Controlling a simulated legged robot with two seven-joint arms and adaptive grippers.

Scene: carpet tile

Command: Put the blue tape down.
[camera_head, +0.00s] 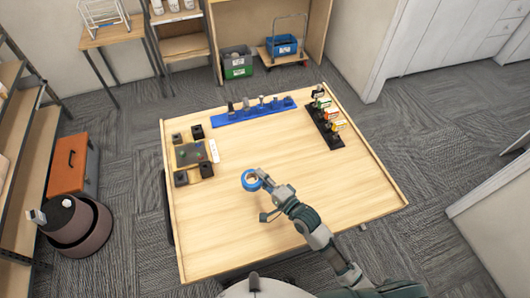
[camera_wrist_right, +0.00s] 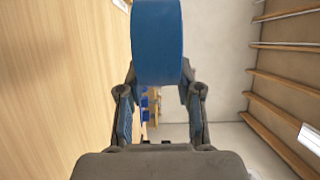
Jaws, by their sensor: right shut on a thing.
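The blue tape (camera_head: 251,181) is a blue ring-shaped roll with a pale core, over the middle of the wooden table (camera_head: 230,240). My right gripper (camera_head: 266,181) is shut on it. In the right wrist view the tape (camera_wrist_right: 157,40) stands edge-on between the two fingertips (camera_wrist_right: 157,78), with the wooden surface to its left. I cannot tell whether the tape touches the tabletop. My left gripper is not in view.
A blue rack (camera_head: 240,115) with several tools lies at the table's back. A dark rack (camera_head: 325,127) with several colored items is at the right. Dark blocks surround a small board (camera_head: 188,153) at the left.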

